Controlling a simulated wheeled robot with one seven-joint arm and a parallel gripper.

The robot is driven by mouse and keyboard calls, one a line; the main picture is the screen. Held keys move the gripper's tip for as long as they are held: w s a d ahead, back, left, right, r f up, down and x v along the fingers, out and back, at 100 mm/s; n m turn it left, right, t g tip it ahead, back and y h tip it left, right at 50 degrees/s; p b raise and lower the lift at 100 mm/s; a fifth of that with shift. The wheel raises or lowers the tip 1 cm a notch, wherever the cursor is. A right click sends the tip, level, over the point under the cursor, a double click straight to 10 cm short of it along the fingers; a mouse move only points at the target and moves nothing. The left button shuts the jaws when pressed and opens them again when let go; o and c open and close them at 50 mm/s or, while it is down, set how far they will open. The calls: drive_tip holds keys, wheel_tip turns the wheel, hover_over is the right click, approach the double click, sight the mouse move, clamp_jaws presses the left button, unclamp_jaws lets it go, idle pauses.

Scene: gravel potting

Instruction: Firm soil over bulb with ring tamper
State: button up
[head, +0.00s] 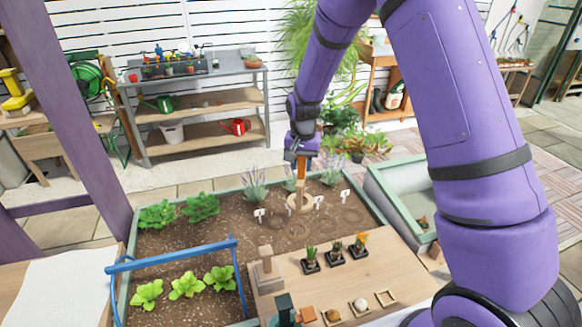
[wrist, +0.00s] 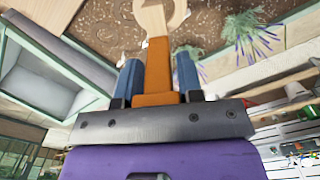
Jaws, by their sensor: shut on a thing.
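My gripper (head: 301,158) is shut on the orange handle of the ring tamper (head: 300,201) and points down over the back of the soil bed (head: 190,238). The tamper's pale wooden ring is at or just above the soil, among white markers; I cannot tell if it touches. In the wrist view the blue fingers stand on both sides of the orange handle (wrist: 158,75), and the wooden ring shows at the top edge. Round marks (head: 298,232) show in the soil near the tamper. No bulb is visible under the ring.
Lavender plants (head: 255,184) stand behind the tamper. A wooden board (head: 290,272) at the bed's front holds a wooden block tool (head: 266,268) and several small potted plants. A blue frame (head: 170,258) spans the front left, by leafy plants. A grey-green box (head: 395,185) stands right.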

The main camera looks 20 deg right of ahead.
sight(297, 198)
drive_tip(key=shift+s+a+f, duration=0.4)
drive_tip(key=shift+a+f, duration=0.3)
drive_tip(key=shift+a, duration=0.1)
drive_tip(key=shift+f, duration=4.8)
drive_tip(key=shift+s+f, duration=0.15)
drive_tip(key=shift+f, duration=0.55)
drive_tip(key=shift+r, duration=5.1)
